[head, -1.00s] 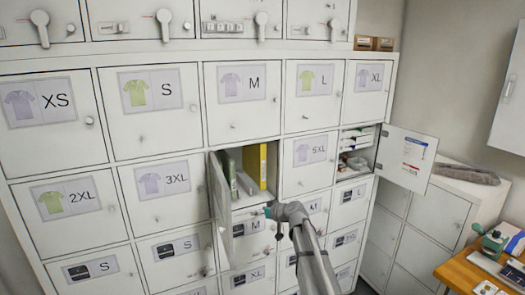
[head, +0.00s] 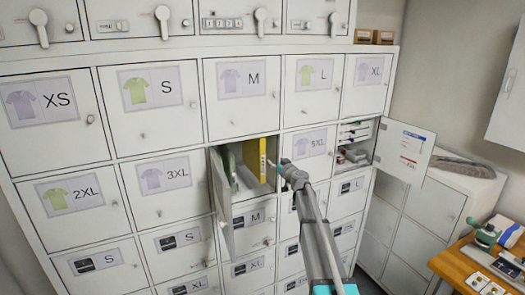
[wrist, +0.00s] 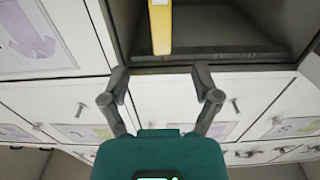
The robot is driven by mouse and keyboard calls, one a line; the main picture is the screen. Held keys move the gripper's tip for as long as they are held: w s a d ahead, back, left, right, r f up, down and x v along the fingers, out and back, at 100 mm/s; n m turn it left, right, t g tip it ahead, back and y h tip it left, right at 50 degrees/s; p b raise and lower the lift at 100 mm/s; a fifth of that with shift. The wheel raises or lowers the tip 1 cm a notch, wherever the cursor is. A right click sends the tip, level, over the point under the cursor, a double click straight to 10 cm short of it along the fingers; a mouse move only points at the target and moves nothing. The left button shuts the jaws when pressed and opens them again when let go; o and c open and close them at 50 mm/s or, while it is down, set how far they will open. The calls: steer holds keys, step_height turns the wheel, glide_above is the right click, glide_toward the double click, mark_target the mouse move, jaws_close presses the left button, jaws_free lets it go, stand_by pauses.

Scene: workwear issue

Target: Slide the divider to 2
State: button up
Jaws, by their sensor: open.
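I cannot tell for certain which is the divider, and no position mark 2 is readable. The yellow panel's front edge also shows at the top of the wrist view (wrist: 160,28). My gripper (head: 270,164) is at the compartment's right side. In the wrist view, my gripper (wrist: 160,74) is open, with nothing between its fingers; the yellow panel appears beyond them.
The compartment's door (head: 222,203) hangs open on the left. Another open door (head: 405,150) stands out at right, beside a compartment with stacked items (head: 352,150). Closed locker doors surround both. A wooden table (head: 470,265) with tools is at the lower right.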

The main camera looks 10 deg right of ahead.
mark_target(263, 150)
steer(key=shift+w, duration=0.1)
steer(key=x, duration=1.3)
steer(key=shift+w+a, duration=0.15)
steer(key=shift+w, duration=0.1)
jaws_close()
